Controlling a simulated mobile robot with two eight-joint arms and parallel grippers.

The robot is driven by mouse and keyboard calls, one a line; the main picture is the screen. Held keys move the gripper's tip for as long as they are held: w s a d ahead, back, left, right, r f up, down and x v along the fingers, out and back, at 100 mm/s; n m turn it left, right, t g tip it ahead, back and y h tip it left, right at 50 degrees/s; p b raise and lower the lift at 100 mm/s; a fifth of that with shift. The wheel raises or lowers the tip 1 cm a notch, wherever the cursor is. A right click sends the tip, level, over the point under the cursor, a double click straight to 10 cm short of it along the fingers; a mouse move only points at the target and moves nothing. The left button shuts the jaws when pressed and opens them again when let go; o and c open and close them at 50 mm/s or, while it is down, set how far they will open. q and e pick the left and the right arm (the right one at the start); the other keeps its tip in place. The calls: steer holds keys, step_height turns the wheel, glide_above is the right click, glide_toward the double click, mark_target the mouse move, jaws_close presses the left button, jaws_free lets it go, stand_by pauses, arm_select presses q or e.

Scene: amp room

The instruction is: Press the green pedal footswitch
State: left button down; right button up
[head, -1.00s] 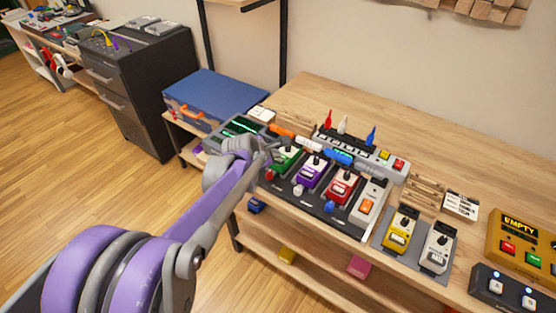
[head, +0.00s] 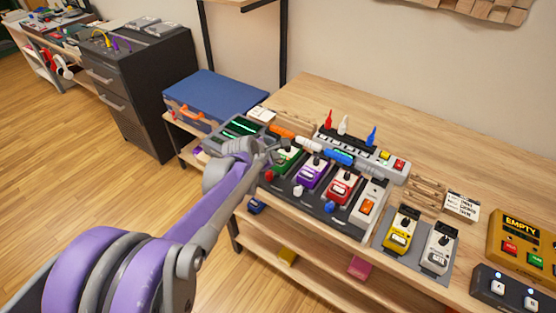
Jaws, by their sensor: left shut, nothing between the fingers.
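The green pedal (head: 288,158) stands at the left end of the row on the dark pedalboard, with a dark knob on top. My left gripper (head: 278,150) is shut and empty, at the green pedal's upper left side. The gripper and wrist hide part of the pedal, including some of its left side. I cannot tell whether the fingertips touch it. My right gripper is out of view.
Beside it on the board are a purple pedal (head: 310,174), a red pedal (head: 340,188) and a white pedal (head: 368,203). A power strip (head: 362,152) with upright plugs stands behind. A blue case (head: 215,98) lies to the left.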

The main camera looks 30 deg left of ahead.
arm_select(q)
steer(key=shift+r, duration=0.1)
stand_by(0.3)
steer(key=shift+r+p, duration=0.65)
steer(key=shift+r, duration=0.1)
step_height(320, 180, up, 5)
steer(key=p, duration=0.3)
stand_by(0.8)
